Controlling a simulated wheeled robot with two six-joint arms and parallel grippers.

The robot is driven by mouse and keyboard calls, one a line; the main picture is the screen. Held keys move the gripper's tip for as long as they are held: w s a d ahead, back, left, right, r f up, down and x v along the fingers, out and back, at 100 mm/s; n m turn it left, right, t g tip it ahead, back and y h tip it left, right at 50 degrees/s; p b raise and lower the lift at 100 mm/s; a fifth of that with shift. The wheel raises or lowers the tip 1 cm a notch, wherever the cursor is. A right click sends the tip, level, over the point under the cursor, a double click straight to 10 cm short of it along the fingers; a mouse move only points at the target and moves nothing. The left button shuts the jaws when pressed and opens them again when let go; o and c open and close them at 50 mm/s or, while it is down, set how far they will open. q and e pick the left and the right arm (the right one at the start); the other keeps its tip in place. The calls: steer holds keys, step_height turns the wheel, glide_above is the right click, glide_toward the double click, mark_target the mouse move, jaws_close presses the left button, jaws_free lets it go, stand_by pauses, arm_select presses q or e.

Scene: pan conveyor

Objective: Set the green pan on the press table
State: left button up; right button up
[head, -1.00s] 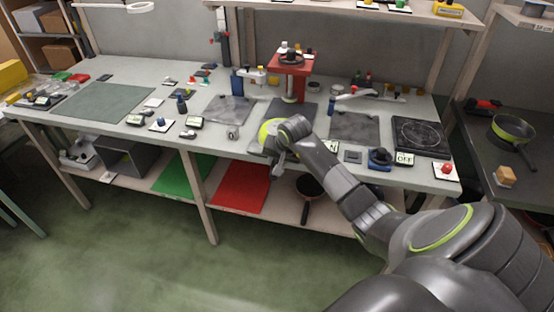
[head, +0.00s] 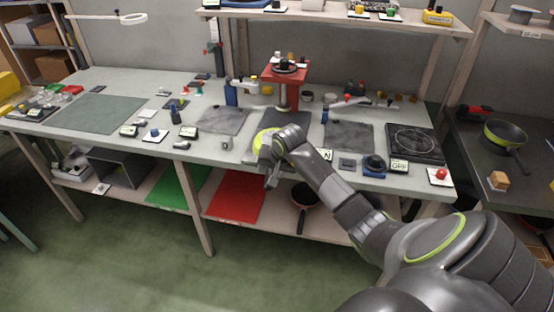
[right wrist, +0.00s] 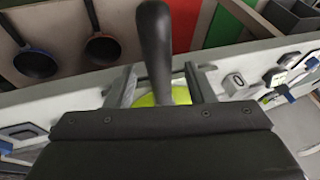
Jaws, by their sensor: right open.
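A lime-green pan (head: 262,137) lies at the front edge of the press table (head: 215,150), in front of the red press (head: 285,76), partly hidden by my right wrist. A second pan with a green outside (head: 506,133) stands on the dark side table at right. My left gripper is out of view.
A hot plate (head: 415,142), an OFF sign (head: 399,166) and a red button (head: 440,174) are right of my forearm. Dark pans (head: 306,194) sit on the lower shelf beside a red mat (head: 237,199). Small items crowd the table's back; grey mats leave some free room.

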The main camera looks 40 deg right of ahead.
steer(key=b+v, duration=0.2)
steer(key=v, duration=1.5)
